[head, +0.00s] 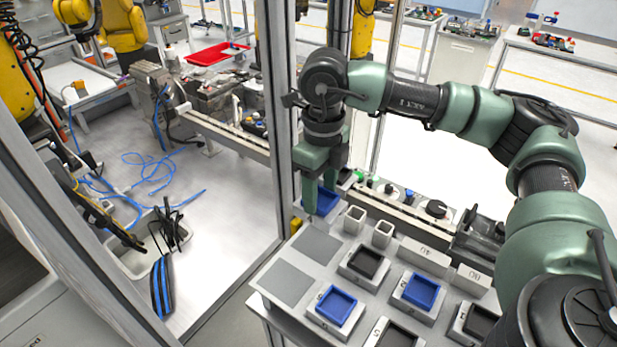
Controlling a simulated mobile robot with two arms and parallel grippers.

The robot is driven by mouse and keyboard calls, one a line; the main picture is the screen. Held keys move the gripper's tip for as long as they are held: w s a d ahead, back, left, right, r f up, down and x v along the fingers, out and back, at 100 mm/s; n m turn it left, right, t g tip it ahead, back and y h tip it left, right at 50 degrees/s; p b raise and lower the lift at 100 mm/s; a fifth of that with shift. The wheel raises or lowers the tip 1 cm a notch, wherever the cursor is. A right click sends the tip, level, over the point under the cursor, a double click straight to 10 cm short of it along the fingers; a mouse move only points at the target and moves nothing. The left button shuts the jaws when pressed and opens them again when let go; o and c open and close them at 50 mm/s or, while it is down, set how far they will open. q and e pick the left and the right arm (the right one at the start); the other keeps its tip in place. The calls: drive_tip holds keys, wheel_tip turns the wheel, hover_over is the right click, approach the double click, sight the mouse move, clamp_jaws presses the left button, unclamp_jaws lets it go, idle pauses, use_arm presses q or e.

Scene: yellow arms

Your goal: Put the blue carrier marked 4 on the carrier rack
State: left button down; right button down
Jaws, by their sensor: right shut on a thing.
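My right gripper (322,192) reaches down from above at the far left end of the grey table. It is shut on a blue carrier (325,204), a shallow square tray, partly hidden by the fingers. No number can be read on it, and I cannot tell whether it touches the surface below. Two other blue carriers, one at the front left (336,307) and one at the centre right (421,290), sit on light blocks on the table. Which structure is the carrier rack is not clear from this view. My left gripper is not in view.
Dark carriers (366,263) sit on blocks among the blue ones. Two bare grey squares (315,245) lie at the table's left. Two small open square holders (354,220) stand close to the gripper. A metal frame post (276,120) rises just left of the arm. A conveyor runs behind.

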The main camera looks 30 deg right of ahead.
drive_tip(key=shift+w+f, duration=0.15)
drive_tip(key=shift+f, duration=0.15)
drive_tip(key=shift+f+b, duration=0.6)
drive_tip(key=shift+f, duration=0.05)
wheel_tip(320, 180, down, 7)
drive_tip(key=b, duration=0.4)
drive_tip(key=shift+b, duration=0.4)
drive_tip(key=shift+f+b, duration=0.4)
drive_tip(key=shift+f, duration=0.2)
drive_tip(key=shift+f+b, duration=0.3)
drive_tip(key=shift+b, duration=0.2)
drive_tip(key=c, duration=0.5)
unclamp_jaws()
